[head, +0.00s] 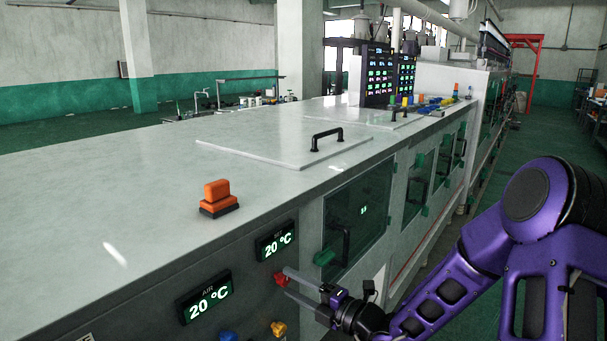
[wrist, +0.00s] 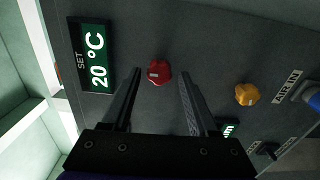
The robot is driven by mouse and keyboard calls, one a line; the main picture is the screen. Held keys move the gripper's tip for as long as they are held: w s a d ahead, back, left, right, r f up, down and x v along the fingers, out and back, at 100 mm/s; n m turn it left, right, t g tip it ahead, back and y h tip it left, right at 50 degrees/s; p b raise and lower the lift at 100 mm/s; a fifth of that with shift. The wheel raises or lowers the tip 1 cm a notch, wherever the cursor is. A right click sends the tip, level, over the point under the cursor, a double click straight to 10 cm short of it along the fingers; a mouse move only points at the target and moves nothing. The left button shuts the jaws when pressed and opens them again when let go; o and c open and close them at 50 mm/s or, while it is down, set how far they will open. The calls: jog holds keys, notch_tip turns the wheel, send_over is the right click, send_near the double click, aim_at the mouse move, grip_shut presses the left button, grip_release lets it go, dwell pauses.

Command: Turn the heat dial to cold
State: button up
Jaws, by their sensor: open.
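A red dial (wrist: 158,72) sits on the dark front panel beside the SET display (wrist: 92,58), which reads 20 °C. It has a small pale mark on its left side in the wrist view; no label shows on it, so I cannot tell its setting. The dial also shows in the head view (head: 280,279), partly behind the fingers. My gripper (wrist: 161,73) is open, its two fingers on either side of the dial in the picture. I cannot tell whether either finger touches it. My gripper also shows in the head view (head: 287,283) at the panel.
A yellow knob (wrist: 247,94) and a blue knob (wrist: 312,96) by an AIR IN label are on the same panel. An AIR display (head: 205,298) reads 20 °C. An orange-and-black object (head: 219,198) stands on the white machine top (head: 130,200). A green latch (head: 324,257) is nearby.

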jog(key=v, duration=0.4)
jog(key=shift+s+d, duration=0.2)
jog(key=shift+d, duration=0.05)
